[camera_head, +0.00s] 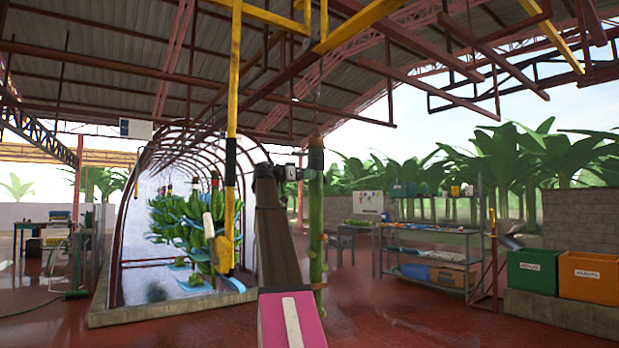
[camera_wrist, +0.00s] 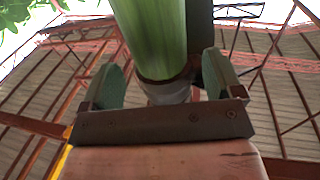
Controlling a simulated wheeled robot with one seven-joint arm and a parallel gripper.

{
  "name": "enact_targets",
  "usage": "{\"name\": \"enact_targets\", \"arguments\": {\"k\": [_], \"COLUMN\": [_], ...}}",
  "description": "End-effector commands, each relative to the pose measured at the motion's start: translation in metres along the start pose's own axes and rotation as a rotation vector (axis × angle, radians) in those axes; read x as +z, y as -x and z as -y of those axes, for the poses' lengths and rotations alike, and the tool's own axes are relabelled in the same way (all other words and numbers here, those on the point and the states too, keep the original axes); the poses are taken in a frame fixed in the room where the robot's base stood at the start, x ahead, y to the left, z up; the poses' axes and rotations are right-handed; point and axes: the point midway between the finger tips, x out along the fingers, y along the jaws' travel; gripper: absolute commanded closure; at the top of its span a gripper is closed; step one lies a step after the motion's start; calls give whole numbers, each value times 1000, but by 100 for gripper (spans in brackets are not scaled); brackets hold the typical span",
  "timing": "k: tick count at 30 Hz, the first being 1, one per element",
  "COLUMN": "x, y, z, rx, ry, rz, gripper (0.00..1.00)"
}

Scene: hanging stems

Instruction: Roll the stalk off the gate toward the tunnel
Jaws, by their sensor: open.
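A green stalk (camera_head: 316,225) hangs upright just right of my arm in the head view, with a brown band near its top. My gripper (camera_head: 297,173) is beside its upper part. In the wrist view the stalk (camera_wrist: 153,35) stands between the two teal pads of my gripper (camera_wrist: 163,80), with a gap at each side. The jaws are open around it. The arched tunnel (camera_head: 124,225) is at the left, with several green bunches hanging inside. Yellow overhead rails (camera_head: 262,14) run above; which part is the gate I cannot tell.
A yellow hanging bar (camera_head: 231,100) comes down left of my arm, in front of the tunnel. A metal shelf (camera_head: 430,232) stands behind at the right. Green (camera_head: 532,270) and orange (camera_head: 588,275) bins are at the far right. The red floor between is mostly clear.

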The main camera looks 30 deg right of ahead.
Motion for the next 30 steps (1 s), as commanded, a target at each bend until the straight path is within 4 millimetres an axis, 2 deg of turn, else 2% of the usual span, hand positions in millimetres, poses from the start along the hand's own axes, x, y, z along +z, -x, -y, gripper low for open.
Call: {"name": "enact_targets", "arguments": {"k": [30], "x": [0], "y": [61], "z": [0], "rx": [0], "ry": [0], "rz": [0], "gripper": [14]}}
